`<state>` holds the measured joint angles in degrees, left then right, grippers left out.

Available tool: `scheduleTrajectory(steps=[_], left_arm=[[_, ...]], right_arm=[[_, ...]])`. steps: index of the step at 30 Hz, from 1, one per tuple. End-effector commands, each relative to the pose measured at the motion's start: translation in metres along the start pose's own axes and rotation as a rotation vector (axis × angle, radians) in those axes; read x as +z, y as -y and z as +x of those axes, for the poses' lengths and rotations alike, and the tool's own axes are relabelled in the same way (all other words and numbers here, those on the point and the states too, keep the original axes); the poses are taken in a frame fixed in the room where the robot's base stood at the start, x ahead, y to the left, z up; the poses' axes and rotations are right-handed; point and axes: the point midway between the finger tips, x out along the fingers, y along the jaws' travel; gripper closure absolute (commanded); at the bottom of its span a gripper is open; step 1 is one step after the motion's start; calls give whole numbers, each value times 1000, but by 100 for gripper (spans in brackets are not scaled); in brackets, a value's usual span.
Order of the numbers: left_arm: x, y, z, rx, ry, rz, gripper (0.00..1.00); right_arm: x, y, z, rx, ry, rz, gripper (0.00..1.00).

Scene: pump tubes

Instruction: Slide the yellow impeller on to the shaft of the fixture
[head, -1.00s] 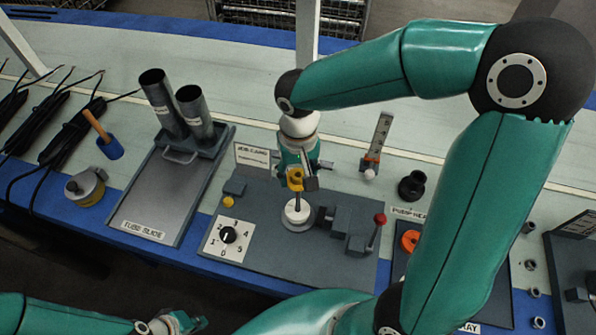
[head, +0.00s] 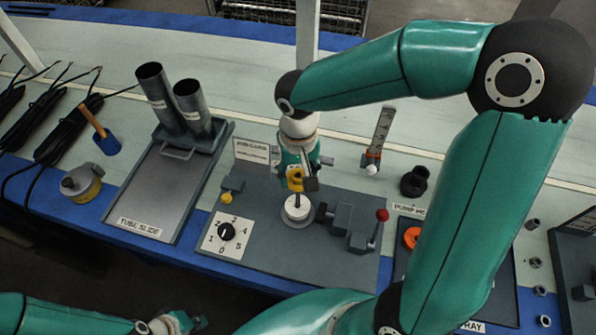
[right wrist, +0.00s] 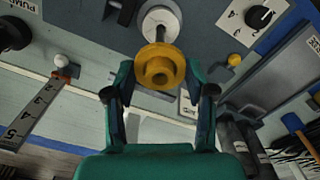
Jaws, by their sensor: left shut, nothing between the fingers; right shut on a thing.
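The yellow impeller (head: 295,178) is held in my right gripper (head: 302,172), above the white disc (head: 297,208) of the dark fixture (head: 270,245). The dark shaft (head: 297,193) stands up from the disc, just under the impeller. I cannot tell whether its tip is inside the bore. In the right wrist view, the impeller (right wrist: 160,68) sits between the two fingertips, its hub facing the camera and hiding part of the shaft. My left gripper (head: 180,322) is shut and empty at the bottom edge, away from the fixture.
A dial plate (head: 228,237) and a red-knobbed lever (head: 382,215) flank the shaft. A tube slide tray (head: 160,190) with two grey tubes stands at left. An orange ring (head: 411,237) lies on a tray at right, partly behind my right arm. A scale post (head: 380,135) stands behind.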

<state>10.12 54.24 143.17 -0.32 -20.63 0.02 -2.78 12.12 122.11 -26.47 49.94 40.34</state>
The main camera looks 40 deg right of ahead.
Motion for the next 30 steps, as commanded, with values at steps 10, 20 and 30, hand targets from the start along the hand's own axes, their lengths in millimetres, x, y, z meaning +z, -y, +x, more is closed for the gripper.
scheduleTrajectory(steps=[10, 20, 30], left_arm=[[0, 1, 2, 0, 0, 0, 100], [0, 0, 1, 0, 0, 0, 100], [0, 0, 1, 0, 0, 0, 100]], right_arm=[[0, 0, 2, 0, 0, 0, 16], [0, 0, -2, 0, -1, 1, 16], [-2, 1, -54, -3, -7, 1, 16]])
